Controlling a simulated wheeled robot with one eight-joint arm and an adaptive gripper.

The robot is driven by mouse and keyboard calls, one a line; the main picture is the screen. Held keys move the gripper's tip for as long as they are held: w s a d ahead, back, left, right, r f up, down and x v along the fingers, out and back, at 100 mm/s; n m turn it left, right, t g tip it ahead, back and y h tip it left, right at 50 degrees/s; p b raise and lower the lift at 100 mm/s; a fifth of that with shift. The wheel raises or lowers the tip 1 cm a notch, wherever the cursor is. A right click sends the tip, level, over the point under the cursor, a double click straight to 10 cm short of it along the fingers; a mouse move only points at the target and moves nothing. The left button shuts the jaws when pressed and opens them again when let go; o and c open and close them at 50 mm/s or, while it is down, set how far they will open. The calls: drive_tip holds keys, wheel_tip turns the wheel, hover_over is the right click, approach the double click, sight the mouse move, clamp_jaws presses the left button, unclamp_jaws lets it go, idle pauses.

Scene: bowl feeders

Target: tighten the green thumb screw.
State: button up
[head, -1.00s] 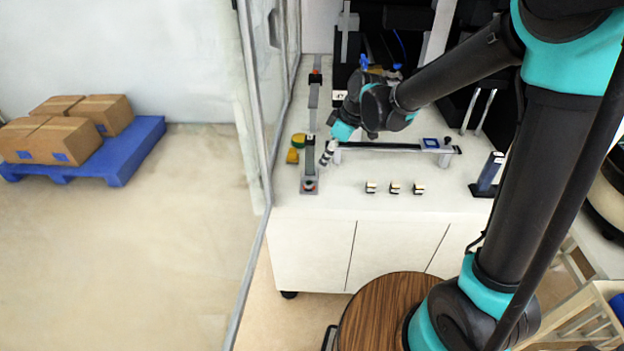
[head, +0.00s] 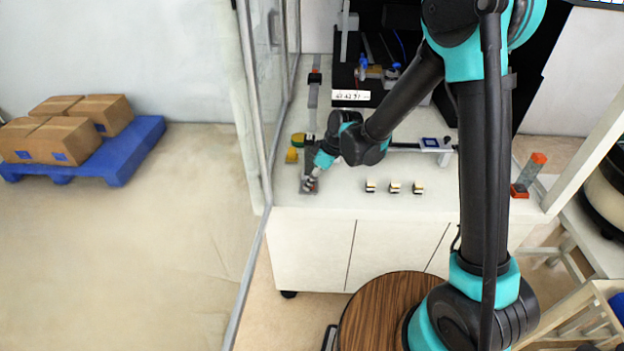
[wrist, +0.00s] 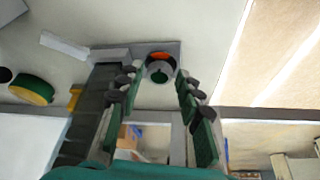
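The green thumb screw (wrist: 159,75) shows in the wrist view as a small green round face inside a grey knob with an orange-red part above it. It sits at the end of a grey rail fixture (wrist: 87,125), whose upper length also shows in the head view (head: 313,97). My gripper (wrist: 157,84) is open, its green-padded fingers on either side of the line to the screw. I cannot tell whether they touch it. In the head view my gripper (head: 310,182) is over the fixture's near end and hides the screw there.
Several small striped blocks (head: 394,188) stand to the right on the white bench. A glass partition (head: 262,140) runs close on the left. Bench front is mostly clear.

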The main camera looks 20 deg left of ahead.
clamp_jaws()
drive_tip(key=shift+m, duration=0.3)
drive_tip(key=m, duration=0.1)
drive_tip(key=m+t, duration=0.1)
drive_tip(key=shift+s+m, duration=0.25)
drive_tip(key=shift+m, duration=0.05)
drive_tip(key=m+t, duration=0.1)
drive_tip(key=m, duration=0.1)
drive_tip(key=m+h, duration=0.1)
drive_tip(key=m, duration=0.1)
drive_tip(key=shift+s+a+m+t, duration=0.2)
drive_tip(key=shift+m+t, duration=0.1)
drive_tip(key=shift+t, duration=0.1)
drive_tip(key=m, duration=0.2)
drive_tip(key=m+t+h, duration=0.1)
drive_tip(key=m, duration=0.1)
drive_tip(key=shift+s+a+h, duration=0.1)
drive_tip(key=shift+a+h, duration=0.1)
drive_tip(key=shift+h, duration=0.1)
drive_tip(key=shift+a+m+h, duration=0.15)
drive_tip(key=shift+m+h, duration=0.55)
drive_tip(key=shift+m, duration=1.4)
